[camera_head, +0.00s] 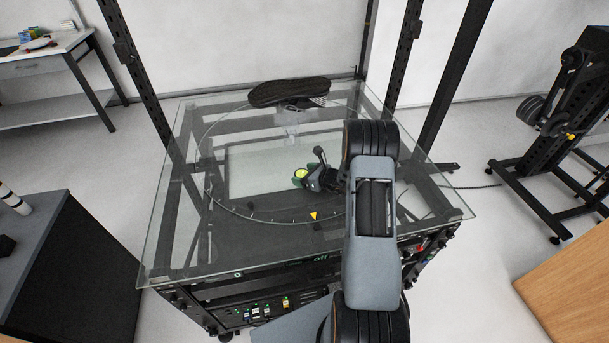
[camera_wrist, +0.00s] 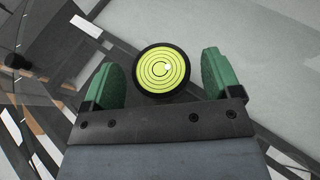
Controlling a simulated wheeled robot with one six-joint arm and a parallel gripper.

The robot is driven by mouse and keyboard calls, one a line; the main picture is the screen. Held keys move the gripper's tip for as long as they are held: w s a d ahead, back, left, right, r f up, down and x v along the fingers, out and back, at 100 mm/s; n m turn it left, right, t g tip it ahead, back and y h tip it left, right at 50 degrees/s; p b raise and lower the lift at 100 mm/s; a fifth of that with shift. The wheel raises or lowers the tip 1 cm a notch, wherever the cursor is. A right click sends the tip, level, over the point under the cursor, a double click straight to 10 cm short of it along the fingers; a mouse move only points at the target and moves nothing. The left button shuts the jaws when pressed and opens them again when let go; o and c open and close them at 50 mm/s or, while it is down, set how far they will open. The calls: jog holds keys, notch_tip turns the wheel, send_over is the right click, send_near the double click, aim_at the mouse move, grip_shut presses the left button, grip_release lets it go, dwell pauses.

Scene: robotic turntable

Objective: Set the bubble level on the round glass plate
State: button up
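The bubble level (camera_wrist: 161,71) is a small round disc with a yellow-green face, dark rings and a black rim. In the wrist view it lies between the two green finger pads of my gripper (camera_wrist: 160,76), with a visible gap on each side. In the head view the level (camera_head: 301,173) shows as a small yellow-green spot at my gripper (camera_head: 304,179), over the round glass plate (camera_head: 240,193). It appears to rest on the plate, though its underside is hidden. My gripper is open around it.
An orange pointer (camera_head: 313,216) marks the front scale. The plate's left side is clear.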

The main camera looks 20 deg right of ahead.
jog(key=shift+r+p, duration=0.25)
jog(key=shift+p, duration=0.05)
jog(key=b+v, duration=0.2)
jog(key=v, duration=0.8)
jog(key=shift+s+d, duration=0.25)
jog(key=shift+s, duration=0.1)
jog(key=shift+s+r, duration=0.2)
jog(key=shift+s, duration=0.05)
jog(key=s+a+r+n+g+y, duration=0.1)
jog(key=s+a+r+n+g, duration=0.35)
jog(key=a+n, duration=0.3)
jog(key=s+a+r+n+g, duration=0.3)
jog(key=a+r+n, duration=0.3)
jog(key=a+n, duration=0.15)
jog(key=s+a+r+n+h, duration=0.1)
jog(key=s+r+n+h, duration=0.2)
jog(key=s+n, duration=0.3)
jog(key=s+a+r+n+h, duration=0.1)
jog(key=s+r+n+h, duration=0.3)
jog(key=n, duration=0.5)
jog(key=shift+s+a, duration=0.3)
jog(key=shift+s, duration=0.75)
